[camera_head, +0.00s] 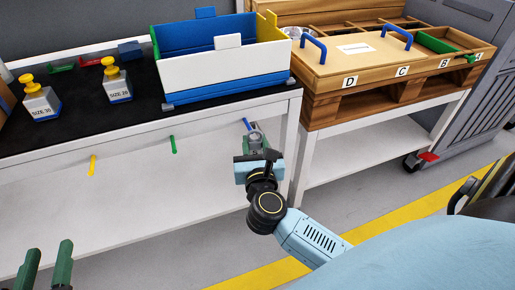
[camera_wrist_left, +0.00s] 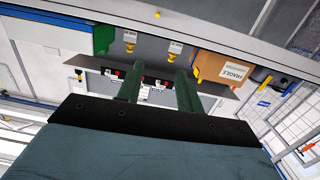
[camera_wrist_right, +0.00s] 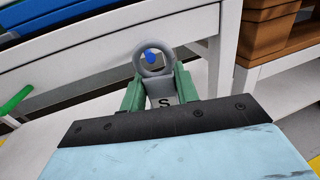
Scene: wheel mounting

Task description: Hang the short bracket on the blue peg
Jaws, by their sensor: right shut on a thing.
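My right gripper (camera_wrist_right: 160,92) is shut on the grey short bracket (camera_wrist_right: 157,72), which has a ring at its far end and a letter S on its body. In the right wrist view the tip of the blue peg (camera_wrist_right: 151,57) shows through the ring's hole. I cannot tell whether the ring is around the peg or only in front of it. In the head view the blue peg (camera_head: 247,124) sticks out from the white table front, just beyond the bracket (camera_head: 257,140) and my right gripper (camera_head: 258,160). My left gripper (camera_head: 46,266) is open and empty at lower left.
A green peg (camera_head: 173,145) and a yellow peg (camera_head: 92,165) are on the same table front, left of the blue one. A blue-and-white bin (camera_head: 225,62) stands on the table above. A wooden lettered box (camera_head: 360,60) stands to the right.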

